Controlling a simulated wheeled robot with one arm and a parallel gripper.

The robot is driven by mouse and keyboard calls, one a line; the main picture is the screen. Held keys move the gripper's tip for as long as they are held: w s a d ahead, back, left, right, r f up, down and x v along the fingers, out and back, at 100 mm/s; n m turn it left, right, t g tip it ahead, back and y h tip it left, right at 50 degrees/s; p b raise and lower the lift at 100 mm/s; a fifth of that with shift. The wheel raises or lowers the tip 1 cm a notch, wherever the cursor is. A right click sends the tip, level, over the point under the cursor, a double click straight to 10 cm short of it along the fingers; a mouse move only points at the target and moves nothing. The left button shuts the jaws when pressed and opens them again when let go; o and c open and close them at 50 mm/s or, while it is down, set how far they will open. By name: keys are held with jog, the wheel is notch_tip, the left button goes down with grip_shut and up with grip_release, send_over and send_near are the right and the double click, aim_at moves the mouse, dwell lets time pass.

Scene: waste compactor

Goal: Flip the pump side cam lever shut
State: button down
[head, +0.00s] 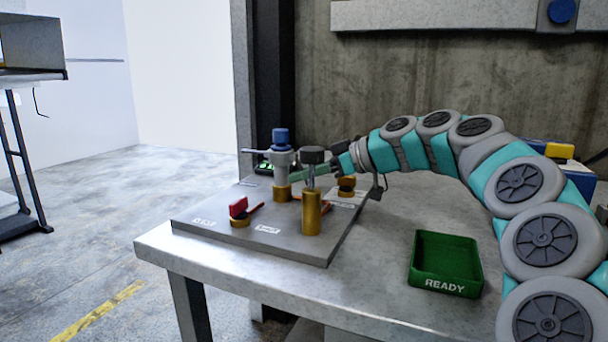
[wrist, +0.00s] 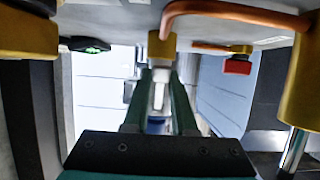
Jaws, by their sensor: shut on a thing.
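A grey cam coupling (head: 279,160) with a blue cap stands on a brass fitting (head: 282,193) on the grey panel. A thin grey lever arm (head: 252,151) sticks out from it to the left, about level. My gripper (head: 298,168) reaches in from the right, behind the black-topped rod, with its green fingers at the coupling. In the wrist view my gripper (wrist: 160,78) has one finger on each side of the grey coupling (wrist: 160,90), below the brass fitting (wrist: 162,48). It is shut on the coupling body. A second lever cannot be made out.
A black-topped rod (head: 313,156) on a tall brass cylinder (head: 311,212) stands close in front of my fingers. A red-handled valve (head: 238,207) is at the panel's front left. A green READY tray (head: 445,264) sits on the bench at right. Bare bench lies between.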

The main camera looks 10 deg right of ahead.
jog(key=shift+f, duration=0.1)
jog(key=shift+a+f+t+y+b, duration=0.1)
jog(key=shift+f+t+y+b, duration=0.15)
jog(key=shift+b, duration=0.9)
jog(key=shift+w+a+y+b, duration=0.1)
jog(key=shift+y+b, duration=0.25)
jog(key=shift+b, duration=0.35)
jog(key=shift+r, duration=0.2)
jog(key=c, duration=0.7)
grip_release()
jog(key=shift+b+v, duration=0.35)
jog(key=shift+v, duration=3.6)
jog(key=shift+c, duration=0.2)
